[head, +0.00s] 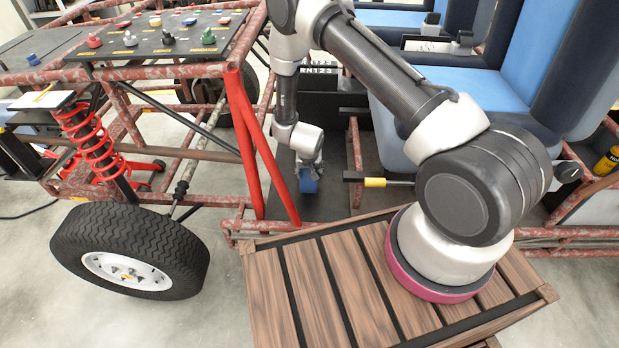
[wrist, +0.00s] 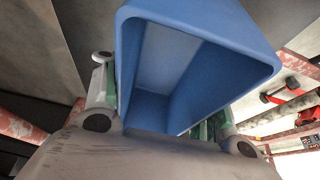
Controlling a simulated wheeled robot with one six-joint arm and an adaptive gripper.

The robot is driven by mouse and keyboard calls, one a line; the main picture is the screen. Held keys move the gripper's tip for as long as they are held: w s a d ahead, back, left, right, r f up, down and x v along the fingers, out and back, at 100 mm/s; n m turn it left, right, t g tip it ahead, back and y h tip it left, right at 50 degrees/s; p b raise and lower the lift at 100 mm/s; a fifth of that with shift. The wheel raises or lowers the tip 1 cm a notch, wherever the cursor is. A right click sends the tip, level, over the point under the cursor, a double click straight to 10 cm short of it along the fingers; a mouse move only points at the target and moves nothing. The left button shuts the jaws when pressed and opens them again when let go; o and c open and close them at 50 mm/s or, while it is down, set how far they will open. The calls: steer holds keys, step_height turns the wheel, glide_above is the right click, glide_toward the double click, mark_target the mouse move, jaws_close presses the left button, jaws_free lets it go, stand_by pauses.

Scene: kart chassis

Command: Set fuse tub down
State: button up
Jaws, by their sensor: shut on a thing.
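The fuse tub is a small blue open-topped box (head: 308,181), low in the footwell of the kart chassis. My gripper (head: 306,168) is above it, pointing down, and is shut on it. In the wrist view the tub (wrist: 205,25) fills the middle, and its visible inside looks empty. My gripper's fingers (wrist: 165,112) press its two sides there. The dark floor panel (head: 335,203) lies under the tub. I cannot tell whether the tub touches it.
Red frame tubes (head: 262,150) stand just left of the tub. A pedal-like bar with a yellow end (head: 375,182) is to its right. The blue seat (head: 480,88) is further right. A dash panel with coloured knobs (head: 160,35) is at the upper left. Dark floor around the tub looks clear.

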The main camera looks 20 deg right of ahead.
mark_target(309, 177)
step_height(309, 177, down, 4)
steer(key=shift+f, duration=0.1)
steer(key=o, duration=1.2)
steer(key=shift+c, duration=0.2)
